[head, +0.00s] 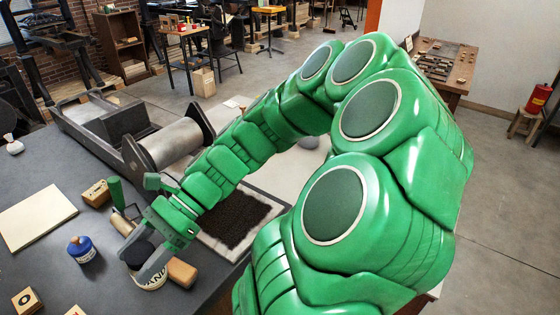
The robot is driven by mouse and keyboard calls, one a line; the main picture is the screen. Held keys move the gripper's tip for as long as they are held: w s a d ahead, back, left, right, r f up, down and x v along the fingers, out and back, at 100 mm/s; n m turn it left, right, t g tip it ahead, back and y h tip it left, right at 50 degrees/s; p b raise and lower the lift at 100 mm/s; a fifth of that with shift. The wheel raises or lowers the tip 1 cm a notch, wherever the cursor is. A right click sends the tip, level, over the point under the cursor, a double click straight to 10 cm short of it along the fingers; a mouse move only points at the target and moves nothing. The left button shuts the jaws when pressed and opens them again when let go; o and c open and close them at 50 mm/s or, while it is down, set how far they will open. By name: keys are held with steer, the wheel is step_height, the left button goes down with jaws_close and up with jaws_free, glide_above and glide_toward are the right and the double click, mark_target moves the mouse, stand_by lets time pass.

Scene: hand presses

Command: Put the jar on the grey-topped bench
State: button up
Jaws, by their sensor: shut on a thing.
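My gripper (140,262) is at the lower left in the head view, pointing down over the grey-topped bench (52,182). Its two fingers are shut on a jar (152,284) with a dark top and a pale label with dark letters, partly readable as "AND". One finger crosses in front of the jar and hides part of it. The jar looks upright, low over or on the bench top; I cannot tell whether it touches.
Close by are a blue jar (82,249), a wooden block (182,272), a green-handled roller (122,222) and a small wooden box (96,193). A pale board (35,218) lies left. A press (172,143) stands behind. Bare bench shows between them.

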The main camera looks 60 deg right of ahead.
steer(key=w+d+f+m+t+h, duration=0.1)
steer(key=w+d+m+t+h, duration=0.15)
steer(key=d, duration=0.85)
steer(key=w+d+f+m+t+h, duration=0.15)
steer(key=w+d+m+t, duration=0.25)
steer(key=d, duration=0.6)
steer(key=w+d+m+t+h, duration=0.2)
steer(key=w+d+m+t, duration=0.2)
steer(key=d, duration=0.7)
steer(key=s+d+f+m+h, duration=0.25)
steer(key=s+d, duration=0.25)
steer(key=d, duration=0.5)
steer(key=s+d+f+m+t+h, duration=0.15)
steer(key=s+d+m+h, duration=0.3)
steer(key=d, duration=0.65)
steer(key=s+d+f+m+h, duration=0.25)
steer(key=s+d, duration=0.35)
steer(key=d, duration=0.4)
steer(key=shift+h, duration=0.45)
steer(key=shift+w+d+f, duration=1)
steer(key=shift+d+f, duration=1.15)
steer(key=shift+f, duration=0.1)
steer(key=shift+w+d+f, duration=1)
steer(key=shift+d+f, duration=1.15)
steer(key=shift+f, duration=0.15)
steer(key=shift+w+d+f, duration=1)
steer(key=shift+d+f, duration=1.15)
steer(key=shift+f, duration=0.1)
steer(key=shift+f, duration=0.1)
